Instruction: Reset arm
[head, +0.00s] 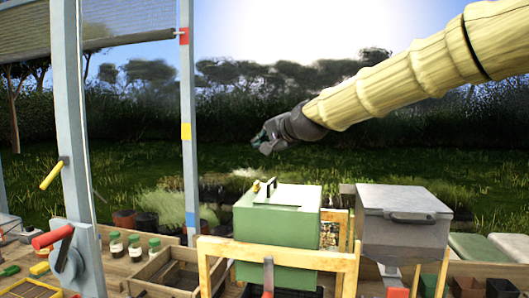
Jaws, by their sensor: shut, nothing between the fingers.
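My gripper (269,138) shows in the head view at the end of my cream-coloured arm, which reaches in from the upper right. The gripper is shut and empty. It hangs in free air above the green box (276,228) and does not appear to touch anything. The gripper's fingers are small and dark in this view.
The green box sits in a wooden frame (290,255). A grey lidded box (405,227) stands to its right. A blue-grey post (189,160) and a thicker post (68,130) stand at the left. Small bottles (135,248) and wooden trays (178,275) fill the lower left.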

